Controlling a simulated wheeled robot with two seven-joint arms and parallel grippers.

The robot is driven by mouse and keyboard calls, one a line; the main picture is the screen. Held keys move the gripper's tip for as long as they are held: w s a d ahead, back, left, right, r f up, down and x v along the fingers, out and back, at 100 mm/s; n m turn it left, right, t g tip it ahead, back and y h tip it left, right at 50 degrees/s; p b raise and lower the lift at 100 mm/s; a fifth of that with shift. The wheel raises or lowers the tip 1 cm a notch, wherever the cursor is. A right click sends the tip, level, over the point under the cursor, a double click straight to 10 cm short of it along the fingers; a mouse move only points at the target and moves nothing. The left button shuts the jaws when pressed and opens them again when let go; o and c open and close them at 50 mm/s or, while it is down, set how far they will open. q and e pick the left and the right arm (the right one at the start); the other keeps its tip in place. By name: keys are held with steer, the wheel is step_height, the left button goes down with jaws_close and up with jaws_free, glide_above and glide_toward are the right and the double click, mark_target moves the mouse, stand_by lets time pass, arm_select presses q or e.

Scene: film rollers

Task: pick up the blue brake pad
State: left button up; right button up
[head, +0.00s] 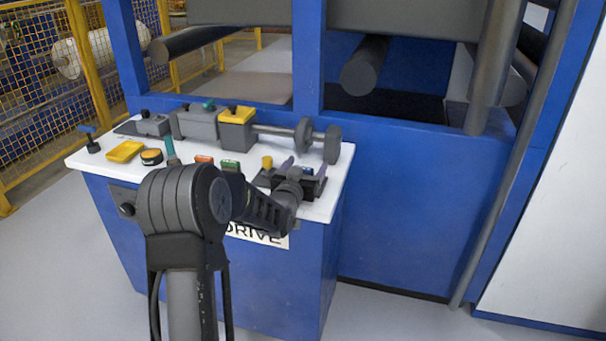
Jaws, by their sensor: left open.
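A small blue piece, which looks like the blue brake pad (307,170), is at the right end of the white bench top (222,178). It is partly hidden by my left gripper (303,174). My left arm reaches in from the front, and the gripper is open over the right front part of the bench. Its two fingers point away from me, one on each side of the blue piece. I cannot tell whether they touch it. My right gripper is out of view.
A yellow knob (267,162) stands just left of the gripper. Green (230,165) and orange (204,159) blocks lie further left. A grey shaft with discs (304,140) lies behind. A yellow block (124,151) and a round yellow-topped piece (151,156) are at the left. A blue machine frame (420,200) rises behind.

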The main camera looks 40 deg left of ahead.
arm_select(q)
steer(key=shift+c, duration=0.2)
steer(key=c, duration=1.6)
steer(key=shift+o, duration=0.2)
step_height(320, 180, up, 10)
steer(key=shift+p, duration=0.4)
